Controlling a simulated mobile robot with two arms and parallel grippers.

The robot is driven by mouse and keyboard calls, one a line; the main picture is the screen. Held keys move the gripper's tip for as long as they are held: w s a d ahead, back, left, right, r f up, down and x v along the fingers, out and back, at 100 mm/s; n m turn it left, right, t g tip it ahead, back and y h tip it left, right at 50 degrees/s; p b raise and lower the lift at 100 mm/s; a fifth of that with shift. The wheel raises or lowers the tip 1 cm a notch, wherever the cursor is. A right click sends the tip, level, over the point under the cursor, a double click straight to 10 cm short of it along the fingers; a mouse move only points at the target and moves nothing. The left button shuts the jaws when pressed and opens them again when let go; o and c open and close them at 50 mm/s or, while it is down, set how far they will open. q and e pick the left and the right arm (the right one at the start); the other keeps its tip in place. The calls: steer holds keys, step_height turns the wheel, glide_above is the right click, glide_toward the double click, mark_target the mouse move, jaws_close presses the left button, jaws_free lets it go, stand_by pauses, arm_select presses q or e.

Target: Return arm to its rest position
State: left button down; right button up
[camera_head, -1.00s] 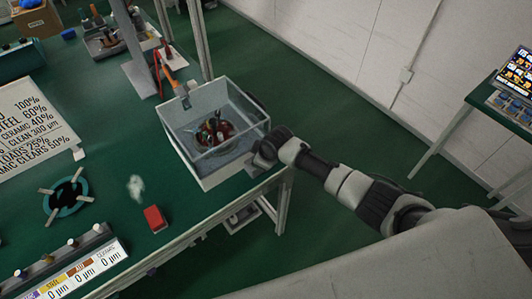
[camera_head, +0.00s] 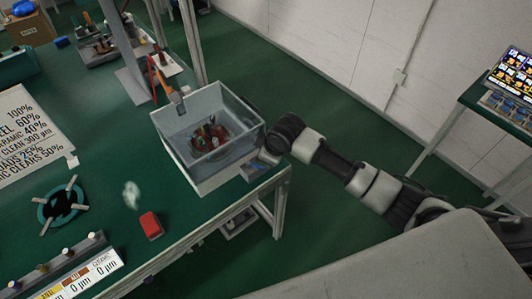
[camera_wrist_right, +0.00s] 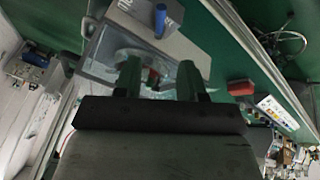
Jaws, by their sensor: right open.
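My right arm comes in from the right in the head view. My right gripper (camera_head: 260,164) is beside the right wall of a clear-walled tank (camera_head: 178,160), near the green table's corner; its fingers are hard to make out there. In the right wrist view the two fingers of my right gripper (camera_wrist_right: 158,76) stand apart, with nothing held between them. The tank also shows behind them in that view. My left gripper is not in view.
The tank holds dark and reddish items (camera_head: 210,135) in liquid. A red block (camera_head: 151,225), a white smear (camera_head: 131,194) and a dark ring fixture (camera_head: 62,203) are on the green table (camera_head: 105,165). Green floor (camera_head: 330,215) lies open right of the table.

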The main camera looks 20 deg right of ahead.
steer(key=s+d+f+m+b, duration=0.15)
steer(key=s+f, duration=0.25)
steer(key=f, duration=0.5)
steer(key=s+d+f+m+h, duration=0.1)
steer(key=s+d+f+m, duration=0.2)
steer(key=f, duration=0.6)
steer(key=s+d+f+m, duration=0.1)
steer(key=s+d+f, duration=0.1)
steer(key=s+f, duration=0.5)
steer(key=s+f+g, duration=0.1)
steer(key=s+f, duration=0.5)
steer(key=s, duration=0.4)
steer(key=s+f+m+g+b, duration=0.1)
steer(key=s+f, duration=0.5)
steer(key=s, duration=0.5)
steer(key=s+f+m+g+h+b, duration=0.1)
steer(key=s+f, duration=0.5)
steer(key=s, duration=0.5)
steer(key=shift+g, duration=0.3)
